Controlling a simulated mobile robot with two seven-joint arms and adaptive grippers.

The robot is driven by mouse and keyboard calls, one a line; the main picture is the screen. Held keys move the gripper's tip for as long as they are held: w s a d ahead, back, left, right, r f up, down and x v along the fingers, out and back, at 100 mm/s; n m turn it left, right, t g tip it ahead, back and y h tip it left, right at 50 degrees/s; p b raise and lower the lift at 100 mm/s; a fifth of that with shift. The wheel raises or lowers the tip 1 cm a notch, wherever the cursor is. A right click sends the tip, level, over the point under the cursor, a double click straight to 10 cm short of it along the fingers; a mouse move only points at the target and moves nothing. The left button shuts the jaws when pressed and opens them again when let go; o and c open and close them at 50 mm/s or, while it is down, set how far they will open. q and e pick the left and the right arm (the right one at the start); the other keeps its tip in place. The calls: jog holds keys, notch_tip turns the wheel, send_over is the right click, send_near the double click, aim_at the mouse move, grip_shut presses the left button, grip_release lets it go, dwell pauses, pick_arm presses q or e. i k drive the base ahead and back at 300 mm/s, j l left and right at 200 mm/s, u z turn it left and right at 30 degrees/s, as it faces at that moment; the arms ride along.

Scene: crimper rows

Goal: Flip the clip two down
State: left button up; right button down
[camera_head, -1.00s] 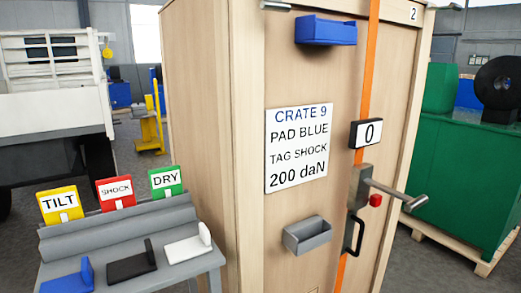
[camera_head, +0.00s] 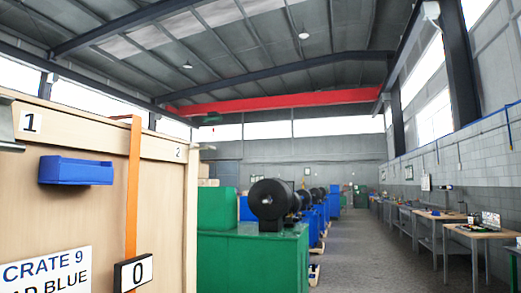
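The wooden crate (camera_head: 95,225) stands at the left, cut off by the frame's left and lower edges. A grey metal clip (camera_head: 10,125) sits on its top edge at the far left, beside the label "1" (camera_head: 31,122); only part of it shows. The label "2" (camera_head: 178,153) is further right, and I cannot make out a clip beside it. Neither of my grippers is in view.
A blue bin (camera_head: 75,172) and a white sign (camera_head: 48,272) are on the crate's face. A green cabinet (camera_head: 250,262) with a black roll (camera_head: 272,200) stands right of the crate. Workbenches (camera_head: 465,238) line the right wall. The grey floor between is open.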

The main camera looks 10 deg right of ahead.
aim_at(191, 145)
jog(key=i+l, duration=0.35)
jog(key=i+l+u, duration=0.15)
jog(key=i+l, duration=0.55)
jog(key=l, duration=0.15)
jog(key=i+l+u, duration=0.1)
jog(key=i+l, duration=0.55)
jog(key=l, duration=0.2)
jog(key=i+l+u, duration=0.15)
jog(key=i+l, duration=0.2)
jog(key=l, duration=0.1)
